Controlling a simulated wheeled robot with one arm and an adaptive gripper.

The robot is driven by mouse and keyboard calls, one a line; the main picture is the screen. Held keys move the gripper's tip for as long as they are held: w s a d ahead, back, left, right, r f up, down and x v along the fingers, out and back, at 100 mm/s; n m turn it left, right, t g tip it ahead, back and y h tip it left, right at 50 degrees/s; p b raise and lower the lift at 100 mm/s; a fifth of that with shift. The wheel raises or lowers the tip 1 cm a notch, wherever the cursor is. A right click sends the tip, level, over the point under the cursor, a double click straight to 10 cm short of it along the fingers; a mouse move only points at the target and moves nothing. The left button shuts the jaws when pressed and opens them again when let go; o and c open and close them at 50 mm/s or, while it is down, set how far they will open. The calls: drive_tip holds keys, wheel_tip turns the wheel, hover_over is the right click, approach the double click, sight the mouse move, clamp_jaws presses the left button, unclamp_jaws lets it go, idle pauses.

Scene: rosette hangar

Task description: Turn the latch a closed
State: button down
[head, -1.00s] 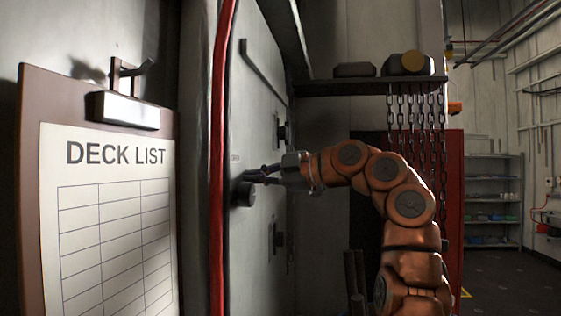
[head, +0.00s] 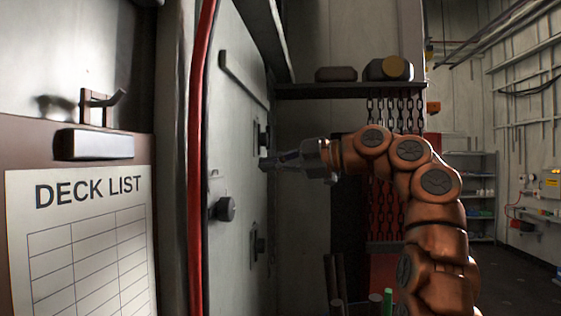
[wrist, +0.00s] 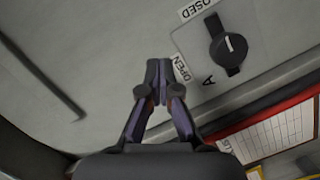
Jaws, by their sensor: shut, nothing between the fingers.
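Latch a is a dark knob (wrist: 228,48) on a light plate, marked A, with the words OPEN and CLOSED beside it in the wrist view. Its long grip lies roughly upright in that picture and bears a short white mark; I cannot tell which word it points to. In the head view the round dark knob (head: 223,208) on the grey door appears to be the same one. My gripper (wrist: 158,82) is shut and empty, apart from the knob. In the head view my gripper (head: 266,160) is to the right of and above the knob, close to the door face.
Two more dark fittings (head: 262,136) (head: 258,244) are farther along the door (head: 228,130). A red strip (head: 196,150) edges it. A deck list board (head: 85,230) hangs at left. A shelf (head: 350,89) with chains is behind my arm. The floor at right looks open.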

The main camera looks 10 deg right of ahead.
drive_tip(key=shift+s+d+r, duration=0.15)
drive_tip(key=shift+d, duration=0.7)
drive_tip(key=shift+d, duration=0.1)
drive_tip(key=a+f+m+g+h, duration=0.1)
drive_tip(key=a+f+m+h, duration=0.2)
drive_tip(key=f+m, duration=0.8)
drive_tip(key=s+a+f+m+g+h, duration=0.1)
drive_tip(key=s+f+m+g+h, duration=0.15)
drive_tip(key=s+f, duration=0.4)
drive_tip(key=s+f+m+g+h, duration=0.1)
drive_tip(key=s+f+m+h, duration=0.15)
drive_tip(key=f, duration=0.75)
drive_tip(key=s+d+f+m+g+h+b, duration=0.1)
drive_tip(key=s+d+f+m+g+h, duration=0.1)
drive_tip(key=s+f, duration=1.1)
drive_tip(key=s+d+f+m+g+h, duration=0.3)
drive_tip(key=s+d+f+m, duration=0.3)
drive_tip(key=s+f, duration=0.7)
drive_tip(key=s+d+h, duration=0.1)
drive_tip(key=s, duration=0.7)
drive_tip(key=shift+d+f+g+b, duration=0.25)
drive_tip(key=shift+d+g+b, duration=0.1)
drive_tip(key=shift+b, duration=0.05)
